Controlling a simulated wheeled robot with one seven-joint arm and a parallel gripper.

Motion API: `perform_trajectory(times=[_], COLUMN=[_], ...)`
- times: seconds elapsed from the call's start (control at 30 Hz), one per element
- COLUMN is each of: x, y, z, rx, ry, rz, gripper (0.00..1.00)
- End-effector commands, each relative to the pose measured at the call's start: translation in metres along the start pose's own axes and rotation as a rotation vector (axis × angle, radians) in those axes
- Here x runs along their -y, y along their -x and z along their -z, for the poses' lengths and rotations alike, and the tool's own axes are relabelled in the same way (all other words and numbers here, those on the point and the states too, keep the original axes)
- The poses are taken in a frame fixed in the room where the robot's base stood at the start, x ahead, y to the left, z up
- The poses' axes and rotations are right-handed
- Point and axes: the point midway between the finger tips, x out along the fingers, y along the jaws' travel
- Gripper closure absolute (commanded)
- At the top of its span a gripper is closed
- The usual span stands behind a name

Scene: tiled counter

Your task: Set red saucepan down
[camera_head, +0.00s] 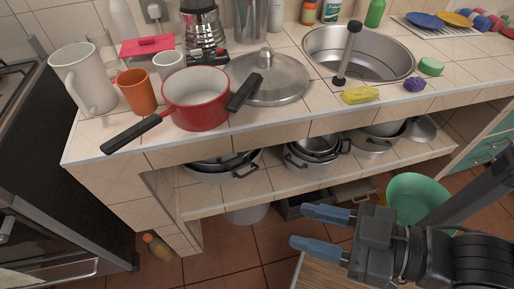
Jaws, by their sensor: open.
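The red saucepan (197,114) stands upright on the tiled counter (289,121) near its front edge. Its inside is white. My gripper (323,229) is at the lower right of the picture, in front of and below the counter. Its two blue-grey fingers are apart with nothing between them. It is well clear of the saucepan.
Pots (313,152) fill the shelf below.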

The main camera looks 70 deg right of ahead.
Motion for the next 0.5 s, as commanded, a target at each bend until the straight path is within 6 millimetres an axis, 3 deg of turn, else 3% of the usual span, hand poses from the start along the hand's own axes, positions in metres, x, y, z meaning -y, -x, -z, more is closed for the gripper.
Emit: perform_trajectory(times=[0.13, 0.23, 0.5], x=[-0.003, -0.009, -0.036], y=[-0.007, -0.026, -0.114], z=[-0.003, -0.009, -0.025], rx=[-0.003, -0.004, -0.029], ry=[-0.040, -0.149, -0.692], rz=[-0.014, -0.044, -0.098], gripper=[0.54, 0.54, 0.54])
